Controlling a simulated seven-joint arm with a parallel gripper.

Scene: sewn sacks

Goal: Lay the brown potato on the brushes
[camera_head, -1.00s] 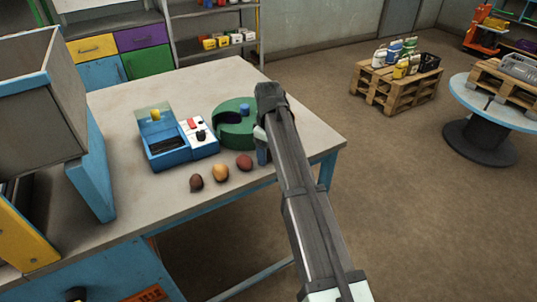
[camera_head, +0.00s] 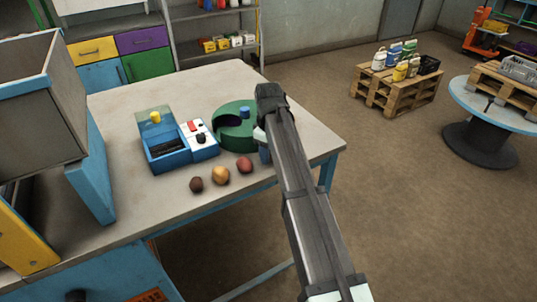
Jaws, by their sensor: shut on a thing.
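The brown potato (camera_head: 196,185) lies on the table at the left end of a short row, near the front edge. The brushes (camera_head: 167,149) look like a dark patch inside the open blue box machine (camera_head: 168,163), behind the potato. My gripper (camera_head: 262,145) is at the right side of the table, right of the potatoes and beside the green round part. It is mostly hidden behind my arm. It seems shut on a small blue thing (camera_head: 264,156), of which only a sliver shows. Its fingertips cannot be made out.
A yellow potato (camera_head: 221,175) and a red potato (camera_head: 245,165) lie to the right of the brown one. A green round part (camera_head: 232,137) with a blue knob stands behind them. A large grey bin (camera_head: 40,110) stands at the left. The table's back is clear.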

